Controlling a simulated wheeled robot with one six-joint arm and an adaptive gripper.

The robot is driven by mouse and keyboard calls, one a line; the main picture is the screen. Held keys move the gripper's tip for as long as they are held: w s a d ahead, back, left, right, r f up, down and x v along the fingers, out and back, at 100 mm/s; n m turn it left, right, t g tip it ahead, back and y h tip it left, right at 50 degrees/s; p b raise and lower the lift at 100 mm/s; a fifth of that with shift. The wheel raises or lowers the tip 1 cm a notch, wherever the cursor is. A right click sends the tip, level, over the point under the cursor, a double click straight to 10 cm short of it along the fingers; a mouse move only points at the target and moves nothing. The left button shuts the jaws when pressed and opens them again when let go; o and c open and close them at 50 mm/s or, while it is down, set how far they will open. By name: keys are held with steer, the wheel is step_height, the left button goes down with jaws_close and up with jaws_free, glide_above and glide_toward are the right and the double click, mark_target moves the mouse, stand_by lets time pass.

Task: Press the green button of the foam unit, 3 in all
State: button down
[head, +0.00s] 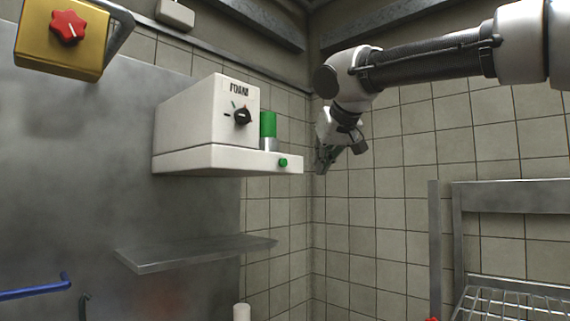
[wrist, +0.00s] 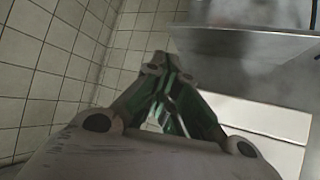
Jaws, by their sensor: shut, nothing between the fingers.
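The white foam unit (head: 190,128) is mounted on the metal wall panel, left of centre in the head view. Its front has a FOAM label and a black knob (head: 243,116). The small green button (head: 283,162) sits on the front edge of its base. A green cylinder with a grey lower part (head: 268,130) stands on the base beside the knob. My gripper (head: 320,170) is to the right of the unit, apart from the button, pointing downward. In the wrist view the fingers (wrist: 160,62) are together and hold nothing. A white surface beside them there is probably the unit.
A yellow box with a red knob (head: 68,27) hangs at upper left. A metal shelf (head: 195,254) juts out below the unit. A blue handle (head: 35,288) is at lower left. A wire rack (head: 515,300) stands at lower right. Tiled walls meet in a corner behind my gripper.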

mark_target(283, 162)
steer(key=shift+s+d, duration=0.25)
steer(key=shift+d, duration=0.05)
steer(key=shift+w, duration=0.1)
steer(key=w+a, duration=0.5)
steer(key=a, duration=0.2)
steer(key=shift+w, duration=0.2)
stand_by(1.4)
steer(key=shift+w+a, duration=0.15)
steer(key=shift+a, duration=0.1)
steer(key=shift+w+a, duration=0.3)
steer(key=shift+a, duration=0.05)
stand_by(0.8)
stand_by(0.3)
steer(key=shift+s+d, duration=0.55)
steer(key=shift+d, duration=0.1)
